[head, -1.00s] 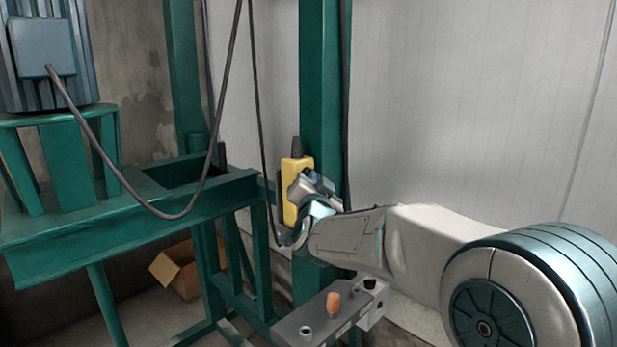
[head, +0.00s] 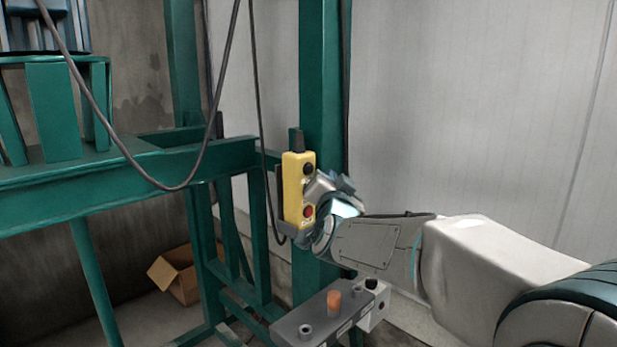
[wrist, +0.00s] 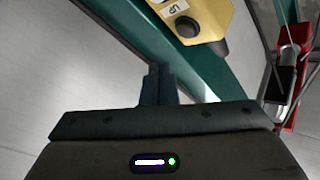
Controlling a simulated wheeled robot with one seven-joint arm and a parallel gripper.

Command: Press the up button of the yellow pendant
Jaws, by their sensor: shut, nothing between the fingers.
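The yellow pendant (head: 292,188) hangs upright against the green post in the head view, with a black button (head: 308,168) above a red button (head: 308,211). In the wrist view part of the pendant (wrist: 208,14) shows at the top, with a black button (wrist: 186,29) beside a label reading "UP" (wrist: 174,8). My gripper (wrist: 158,70) is shut and empty. Its fingertips lie below and left of the up button in the wrist view and look apart from it. In the head view my gripper (head: 346,184) is just right of the pendant; its tips are hard to make out.
A grey control box (head: 318,322) with an orange button stands below my arm. The green post (head: 320,80) is behind the pendant, and a green frame (head: 120,172) stands left. Dark cables hang nearby. A red object (wrist: 292,75) is at right in the wrist view.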

